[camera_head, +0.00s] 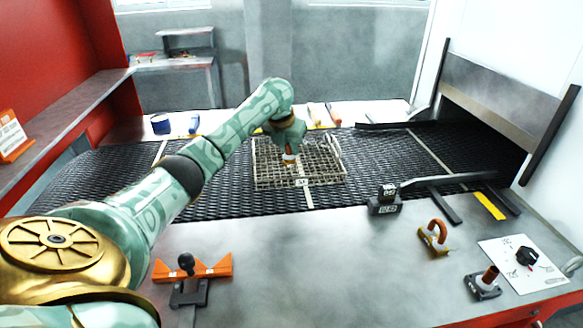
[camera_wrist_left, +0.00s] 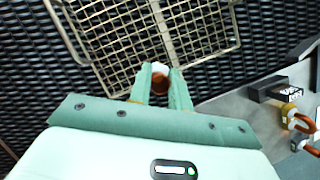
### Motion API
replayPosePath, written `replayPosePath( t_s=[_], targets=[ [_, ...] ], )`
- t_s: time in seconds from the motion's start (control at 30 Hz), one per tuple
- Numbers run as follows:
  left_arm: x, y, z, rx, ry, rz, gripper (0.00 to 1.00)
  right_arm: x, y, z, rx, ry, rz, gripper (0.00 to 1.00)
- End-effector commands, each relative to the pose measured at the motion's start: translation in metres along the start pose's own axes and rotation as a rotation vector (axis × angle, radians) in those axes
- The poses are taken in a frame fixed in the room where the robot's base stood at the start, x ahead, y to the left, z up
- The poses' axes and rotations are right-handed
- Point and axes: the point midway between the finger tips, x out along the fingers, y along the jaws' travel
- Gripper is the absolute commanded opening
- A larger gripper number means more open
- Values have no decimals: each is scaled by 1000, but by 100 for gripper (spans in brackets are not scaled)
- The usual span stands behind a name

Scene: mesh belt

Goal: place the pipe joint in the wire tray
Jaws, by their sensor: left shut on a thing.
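The wire tray (camera_head: 330,175) is a shallow mesh basket with a small white label on its front rim, lying on the dark belt. It also shows at the top of the left wrist view (camera_wrist_left: 205,45). My left gripper (camera_head: 289,150) is over the tray, shut on a small brown and white piece, which I take as the pipe joint (camera_head: 289,159). In the left wrist view, the pipe joint (camera_wrist_left: 160,80) sits between the fingertips, near the tray's edge. I cannot tell whether it touches the mesh. My right gripper is not in view.
A grey bench in front of the belt holds a copper U-shaped pipe (camera_head: 437,234), a black labelled block (camera_head: 384,200), a brown post on a black base (camera_head: 483,284) and an orange fixture (camera_head: 208,268). Small tools lie on the white ledge behind the belt.

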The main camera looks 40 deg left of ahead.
Motion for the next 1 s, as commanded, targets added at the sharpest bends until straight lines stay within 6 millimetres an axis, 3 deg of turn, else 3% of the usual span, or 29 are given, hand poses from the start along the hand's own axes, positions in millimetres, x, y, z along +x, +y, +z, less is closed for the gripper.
replayPosePath(
  t_s=[0.03,0.1,0.4,0.6,0.93,0.97,1.0],
  targets=[
    [17,2,1,-4,2,-2,0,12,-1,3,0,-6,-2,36],
    [29,5,4,-2,1,-2,0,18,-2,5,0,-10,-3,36],
    [51,13,13,-1,-1,-1,0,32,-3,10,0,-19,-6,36],
    [77,14,1,1,0,2,0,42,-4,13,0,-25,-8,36],
    [78,14,0,0,-2,1,0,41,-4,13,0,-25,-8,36],
    [79,14,0,0,-1,1,22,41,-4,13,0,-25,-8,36],
    [79,14,0,0,-2,1,33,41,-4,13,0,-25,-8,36]
  ],
)
